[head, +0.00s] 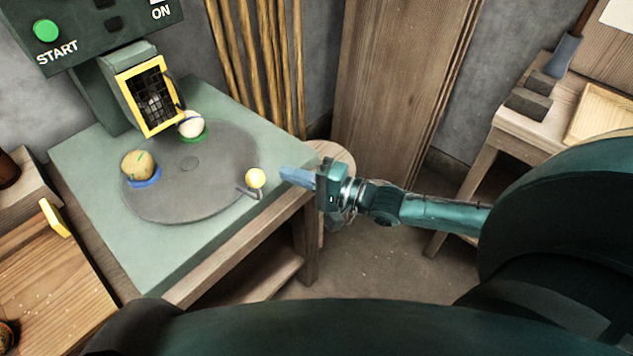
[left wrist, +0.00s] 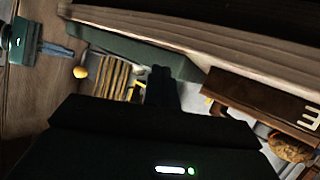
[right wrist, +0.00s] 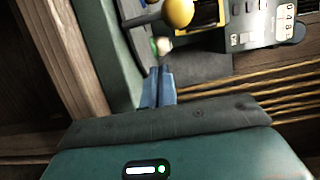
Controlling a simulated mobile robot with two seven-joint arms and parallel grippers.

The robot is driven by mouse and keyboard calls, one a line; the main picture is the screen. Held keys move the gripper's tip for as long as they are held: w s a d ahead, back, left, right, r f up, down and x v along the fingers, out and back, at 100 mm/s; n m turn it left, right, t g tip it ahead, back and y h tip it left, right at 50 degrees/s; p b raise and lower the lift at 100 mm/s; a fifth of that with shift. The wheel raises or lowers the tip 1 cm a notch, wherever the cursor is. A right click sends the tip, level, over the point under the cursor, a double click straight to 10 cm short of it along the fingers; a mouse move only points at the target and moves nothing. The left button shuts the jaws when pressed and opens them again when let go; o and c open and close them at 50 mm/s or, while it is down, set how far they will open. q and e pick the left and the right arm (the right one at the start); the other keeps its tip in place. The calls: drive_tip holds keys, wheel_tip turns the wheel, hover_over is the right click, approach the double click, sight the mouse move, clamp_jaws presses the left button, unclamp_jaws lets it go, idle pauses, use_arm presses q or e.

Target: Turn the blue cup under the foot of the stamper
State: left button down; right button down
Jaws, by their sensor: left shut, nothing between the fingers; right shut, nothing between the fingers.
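The blue cup (head: 146,183) sits at the left of the round grey turntable (head: 190,205), with a tan ball in it. The dark green stamper (head: 98,92) stands at the back; its foot is hidden behind a yellow-framed mesh guard (head: 148,98).
A green cup (head: 195,138) with a pale ball sits on the turntable beside the guard. The START button (head: 45,30) is on the panel above. A wooden bench (head: 50,285) is at left, another table (head: 520,118) at right. Floor between is clear.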

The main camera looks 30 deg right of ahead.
use_arm(q)
drive_tip(key=shift+s+d+f+g+p, duration=0.15)
drive_tip(key=shift+f+g+p, duration=0.15)
drive_tip(key=shift+f+p, duration=0.15)
use_arm(e)
drive_tip(key=a, duration=0.2)
drive_tip(key=s+a, duration=0.1)
drive_tip(key=a, duration=0.1)
drive_tip(key=shift+s, duration=0.1)
use_arm(q)
drive_tip(key=shift+r, duration=0.3)
use_arm(e)
drive_tip(key=shift+a, duration=0.1)
